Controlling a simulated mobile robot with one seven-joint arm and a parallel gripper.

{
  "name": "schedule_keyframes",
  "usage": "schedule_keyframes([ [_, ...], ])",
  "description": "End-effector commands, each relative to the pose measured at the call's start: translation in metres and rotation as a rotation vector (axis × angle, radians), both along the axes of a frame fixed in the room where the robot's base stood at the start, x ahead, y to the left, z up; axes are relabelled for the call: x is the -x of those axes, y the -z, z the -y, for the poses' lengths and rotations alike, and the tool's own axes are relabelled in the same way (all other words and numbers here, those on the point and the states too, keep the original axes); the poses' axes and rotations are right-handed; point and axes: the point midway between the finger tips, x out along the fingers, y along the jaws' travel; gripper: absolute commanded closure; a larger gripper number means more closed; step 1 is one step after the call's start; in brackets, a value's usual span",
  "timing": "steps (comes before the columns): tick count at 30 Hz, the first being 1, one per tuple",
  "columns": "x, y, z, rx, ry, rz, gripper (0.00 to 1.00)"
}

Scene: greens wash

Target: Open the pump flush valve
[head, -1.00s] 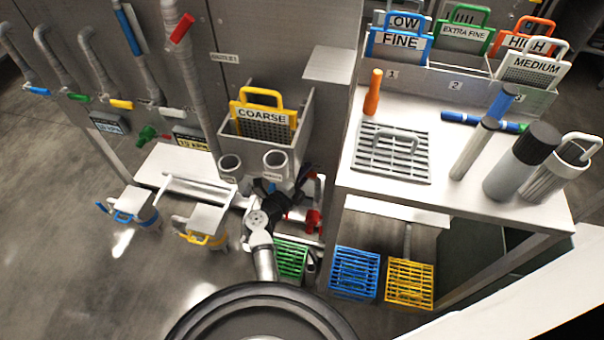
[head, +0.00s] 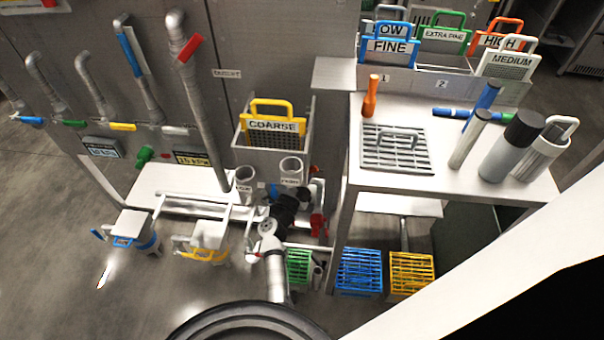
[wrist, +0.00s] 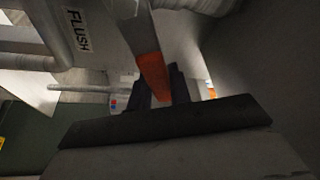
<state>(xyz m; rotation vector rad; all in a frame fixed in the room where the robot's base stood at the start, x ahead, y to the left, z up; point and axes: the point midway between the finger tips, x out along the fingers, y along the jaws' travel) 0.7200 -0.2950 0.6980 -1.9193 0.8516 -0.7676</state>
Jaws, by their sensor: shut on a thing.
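In the wrist view, a grey bar with an orange-red end (wrist: 153,75) runs down between the dark fingers of my gripper (wrist: 160,88). My gripper is shut on this handle, which looks like the flush valve's lever. The valve body and the grip itself are mostly hidden there by my arm.
A red valve part (head: 318,224) is close to the right of my gripper. The table (head: 455,182) with a grate and cylinders stands to the right. Green (head: 299,265), blue (head: 358,270) and yellow (head: 411,273) baskets are below. The COARSE bin (head: 270,158) is above.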

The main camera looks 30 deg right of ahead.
Motion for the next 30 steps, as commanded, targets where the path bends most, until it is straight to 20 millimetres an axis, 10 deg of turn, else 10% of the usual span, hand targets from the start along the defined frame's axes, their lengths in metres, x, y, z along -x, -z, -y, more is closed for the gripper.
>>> schedule_keyframes([
  [30, -0.023, -0.037, -0.033, 0.573, -0.004, -0.389, 1.0],
])
